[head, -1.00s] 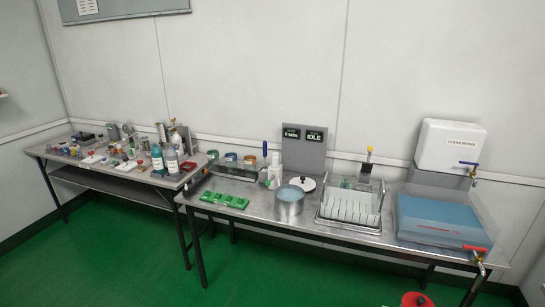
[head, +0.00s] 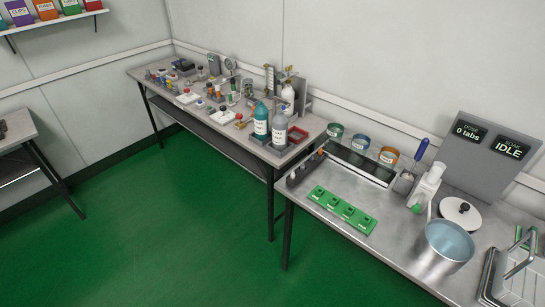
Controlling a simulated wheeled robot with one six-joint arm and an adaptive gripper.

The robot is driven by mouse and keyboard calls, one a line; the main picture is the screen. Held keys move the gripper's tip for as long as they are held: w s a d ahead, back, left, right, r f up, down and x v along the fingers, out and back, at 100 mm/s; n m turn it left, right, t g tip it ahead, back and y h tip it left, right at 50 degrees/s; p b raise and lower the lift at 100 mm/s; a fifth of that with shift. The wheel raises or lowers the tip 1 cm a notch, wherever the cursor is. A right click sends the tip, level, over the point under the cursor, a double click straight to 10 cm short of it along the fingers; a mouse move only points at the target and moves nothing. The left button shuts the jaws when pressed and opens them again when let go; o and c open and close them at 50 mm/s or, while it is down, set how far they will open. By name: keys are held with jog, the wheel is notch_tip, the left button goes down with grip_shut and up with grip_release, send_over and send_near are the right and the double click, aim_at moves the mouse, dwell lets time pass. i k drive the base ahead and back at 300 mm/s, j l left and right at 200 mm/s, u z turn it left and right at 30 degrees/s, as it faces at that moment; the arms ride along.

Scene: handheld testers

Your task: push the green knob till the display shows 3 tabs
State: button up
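A white upright dispenser (head: 427,186) stands on the right-hand metal table in the head view. A small green knob (head: 417,208) shows low on its front left side. Behind it, a grey panel carries a dark display (head: 466,132) that reads "DOSE 0 tabs". A second display (head: 509,147) beside it reads "IDLE". My gripper is not in this view, and nothing of it shows near the knob.
A metal pot of bluish liquid (head: 447,247) and a white lid with a black knob (head: 460,212) stand close to the dispenser. A green tray (head: 342,211) lies left of it. Bottles and small testers crowd the far table (head: 150,70). Green floor (head: 180,220) is open in front.

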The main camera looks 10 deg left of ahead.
aim_at(416, 209)
jog(key=i+u, duration=0.2)
jog(key=i, duration=0.5)
jog(key=i+l+u, duration=0.2)
jog(key=i, duration=0.45)
